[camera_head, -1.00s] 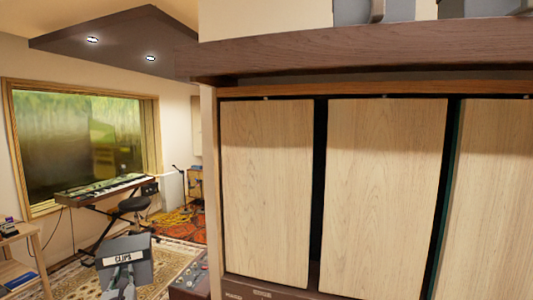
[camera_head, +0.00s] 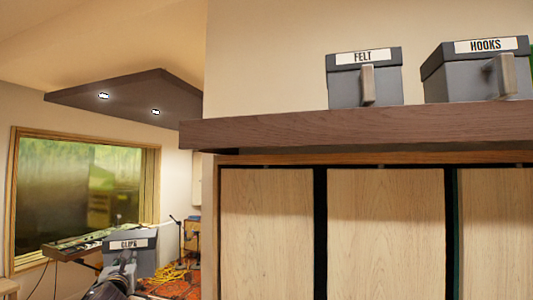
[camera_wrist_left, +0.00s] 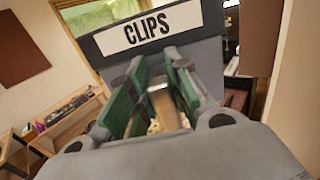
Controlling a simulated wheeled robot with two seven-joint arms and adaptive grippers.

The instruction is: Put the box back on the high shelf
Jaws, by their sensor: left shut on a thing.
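The grey box labelled CLIPS (camera_head: 131,244) is in the lower left of the head view, in front of the keyboard and window. It also fills the upper middle of the left wrist view (camera_wrist_left: 190,52), with its label facing the camera. My left gripper (camera_head: 125,262) is shut on the box's handle (camera_wrist_left: 164,104), with green-padded fingers on both sides of it. The box is held in the air, left of the high shelf and lower than it. The high shelf (camera_head: 350,128) is a dark wooden board on the right. My right gripper is not in view.
A box labelled FELT (camera_head: 345,86) and a box labelled HOOKS (camera_head: 455,82) stand on the shelf. The shelf's left part is bare. Wooden panels (camera_head: 266,230) stand below it. A dark ceiling panel (camera_head: 120,98) hangs at upper left.

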